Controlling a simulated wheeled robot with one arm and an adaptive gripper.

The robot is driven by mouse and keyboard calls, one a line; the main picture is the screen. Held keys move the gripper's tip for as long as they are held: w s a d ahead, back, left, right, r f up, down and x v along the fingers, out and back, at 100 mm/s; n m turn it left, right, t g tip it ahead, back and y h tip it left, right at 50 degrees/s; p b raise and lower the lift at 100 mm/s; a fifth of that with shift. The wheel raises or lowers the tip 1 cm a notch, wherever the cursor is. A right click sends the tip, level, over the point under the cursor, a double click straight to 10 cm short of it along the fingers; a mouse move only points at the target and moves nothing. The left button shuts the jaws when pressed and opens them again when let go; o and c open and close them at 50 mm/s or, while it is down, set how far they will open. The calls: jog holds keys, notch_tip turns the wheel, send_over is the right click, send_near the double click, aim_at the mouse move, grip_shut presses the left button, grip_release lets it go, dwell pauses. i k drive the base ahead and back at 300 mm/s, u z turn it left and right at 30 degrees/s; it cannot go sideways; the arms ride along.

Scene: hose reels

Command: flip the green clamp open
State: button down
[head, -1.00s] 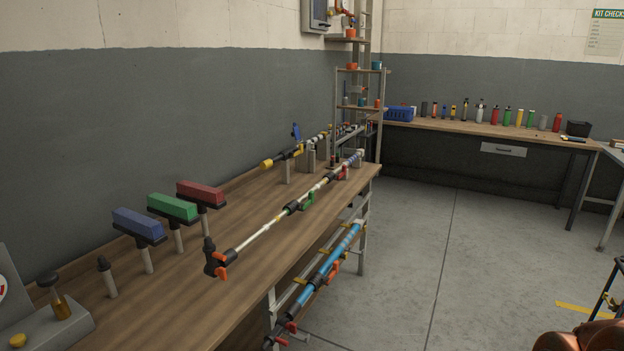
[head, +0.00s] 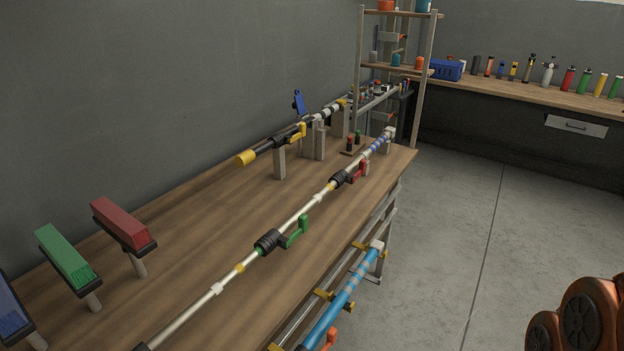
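The green clamp (head: 294,234) is a green lever beside a black collar (head: 268,242) on a long pale pole (head: 225,281), which runs along the front of the wooden workbench. The lever sits to the right of the collar with its end turned up. I cannot tell whether it is latched. A red clamp (head: 358,172) sits farther along the same pole. My gripper is not in view, and nothing is seen touching the green clamp.
Blue, green (head: 67,257) and red (head: 122,224) brush-like blocks stand on posts at the left. A yellow-tipped pole (head: 272,144) rests on supports behind. A blue pole (head: 338,301) lies below the bench's front edge. Open floor (head: 430,250) is at the right.

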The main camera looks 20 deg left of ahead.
aim_at(303, 220)
jog(key=i, duration=1.1)
jog(key=u, duration=2.6)
